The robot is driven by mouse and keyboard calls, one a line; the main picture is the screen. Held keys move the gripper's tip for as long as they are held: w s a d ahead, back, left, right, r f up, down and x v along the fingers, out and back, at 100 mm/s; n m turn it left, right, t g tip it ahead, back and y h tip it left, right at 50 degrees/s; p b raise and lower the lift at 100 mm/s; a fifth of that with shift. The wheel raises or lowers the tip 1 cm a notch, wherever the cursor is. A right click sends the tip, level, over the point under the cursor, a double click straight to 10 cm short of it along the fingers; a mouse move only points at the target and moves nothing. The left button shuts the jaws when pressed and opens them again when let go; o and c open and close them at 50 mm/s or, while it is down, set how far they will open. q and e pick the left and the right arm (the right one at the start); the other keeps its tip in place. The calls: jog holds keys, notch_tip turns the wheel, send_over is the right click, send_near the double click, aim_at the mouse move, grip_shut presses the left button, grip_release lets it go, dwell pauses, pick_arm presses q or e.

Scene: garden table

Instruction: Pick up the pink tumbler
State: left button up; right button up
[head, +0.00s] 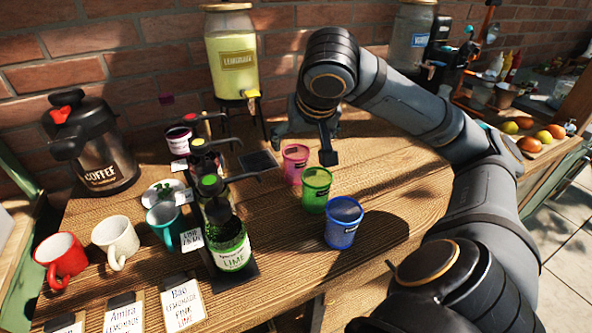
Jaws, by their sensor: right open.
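The pink tumbler (294,164) stands upright on the wooden table, at the back of a row with a green tumbler (315,190) and a blue tumbler (343,222). My right gripper (304,146) is open and points down just above and behind the pink tumbler. One finger shows left of the tumbler's rim and the other to its right, near the green tumbler. I cannot tell whether either finger touches a tumbler. Nothing is between the fingers that I can make out. My left gripper is not in view.
Syrup bottles with pumps, such as the lime one (232,245), stand to the left. A lemonade dispenser (233,60) is behind. Red (64,258), white (116,240) and teal (165,224) mugs and a coffee pot (95,145) are farther left. The table right of the tumblers is clear.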

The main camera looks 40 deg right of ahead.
aim_at(299, 149)
jog(key=b+x, duration=0.1)
jog(key=x, duration=0.3)
jog(key=shift+f+b, duration=0.25)
jog(key=shift+b, duration=0.15)
jog(key=shift+w+d+f, duration=0.15)
jog(key=shift+w+f, duration=0.05)
jog(key=shift+w, duration=0.05)
jog(key=shift+f, duration=0.25)
jog(key=b+x, duration=0.1)
jog(key=x, duration=0.3)
jog(key=shift+f, duration=0.1)
jog(key=shift+w+d+f, duration=0.15)
jog(key=shift+w+f, duration=0.05)
jog(key=shift+f, duration=0.05)
jog(key=shift+s+r, duration=0.1)
jog(key=shift+c, duration=0.5)
jog(key=c, duration=1.2)
